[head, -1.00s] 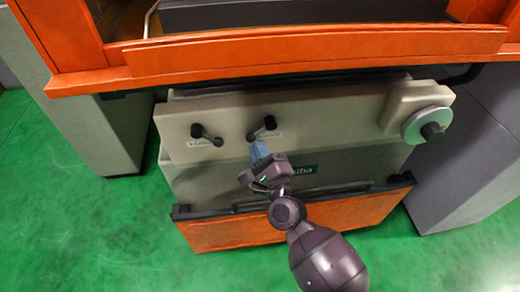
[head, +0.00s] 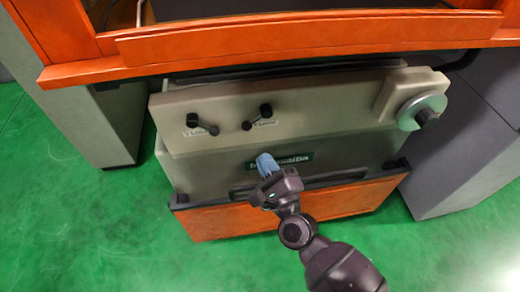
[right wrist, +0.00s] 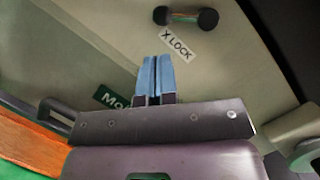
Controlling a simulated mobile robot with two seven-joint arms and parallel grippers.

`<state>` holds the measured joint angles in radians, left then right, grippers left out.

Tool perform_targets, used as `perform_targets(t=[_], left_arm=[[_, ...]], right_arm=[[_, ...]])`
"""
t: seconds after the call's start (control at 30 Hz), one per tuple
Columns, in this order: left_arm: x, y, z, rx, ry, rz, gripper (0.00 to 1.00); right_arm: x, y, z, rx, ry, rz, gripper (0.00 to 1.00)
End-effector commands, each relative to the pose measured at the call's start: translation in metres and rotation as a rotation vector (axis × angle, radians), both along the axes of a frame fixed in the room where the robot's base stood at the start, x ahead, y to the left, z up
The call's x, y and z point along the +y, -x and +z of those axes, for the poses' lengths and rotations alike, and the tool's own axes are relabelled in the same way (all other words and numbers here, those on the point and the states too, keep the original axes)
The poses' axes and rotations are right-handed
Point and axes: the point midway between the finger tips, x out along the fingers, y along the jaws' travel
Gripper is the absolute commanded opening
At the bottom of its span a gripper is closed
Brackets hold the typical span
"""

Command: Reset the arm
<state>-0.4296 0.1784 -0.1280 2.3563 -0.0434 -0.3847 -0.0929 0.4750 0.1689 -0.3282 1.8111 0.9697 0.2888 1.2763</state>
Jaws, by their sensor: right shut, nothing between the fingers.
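My right gripper (head: 266,164) has blue fingertips and is in front of the machine's beige lower front panel (head: 210,172), just below the levers and partly over the green label (head: 297,161). In the right wrist view the two blue fingers (right wrist: 156,78) are together with nothing between them. The lever marked X LOCK (right wrist: 186,16) is beyond the fingertips there and apart from them. In the head view two black levers, left (head: 202,125) and right (head: 257,117), stand free of the gripper. My left gripper is not in view.
A silver handwheel (head: 421,108) with a dark knob sticks out at the panel's right. An orange ledge (head: 300,38) overhangs above. An orange drawer front (head: 235,220) lies below. Grey cabinets flank both sides. The green floor (head: 80,220) is clear at left.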

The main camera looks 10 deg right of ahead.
Motion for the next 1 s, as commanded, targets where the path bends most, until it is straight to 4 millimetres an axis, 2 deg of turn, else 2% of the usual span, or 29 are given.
perform_targets(t=[0.13,0.73,0.87,1.0], left_arm=[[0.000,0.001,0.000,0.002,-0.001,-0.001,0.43],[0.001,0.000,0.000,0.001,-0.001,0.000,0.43],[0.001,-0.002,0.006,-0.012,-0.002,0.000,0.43],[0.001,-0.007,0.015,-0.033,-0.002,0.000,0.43]], right_arm=[[-0.001,0.006,-0.001,0.000,-0.001,0.000,0.00],[-0.002,0.008,0.001,-0.011,0.035,0.000,0.00],[-0.003,0.018,0.010,-0.068,0.234,-0.002,0.00],[-0.005,0.036,0.022,-0.174,0.617,-0.016,0.00]])
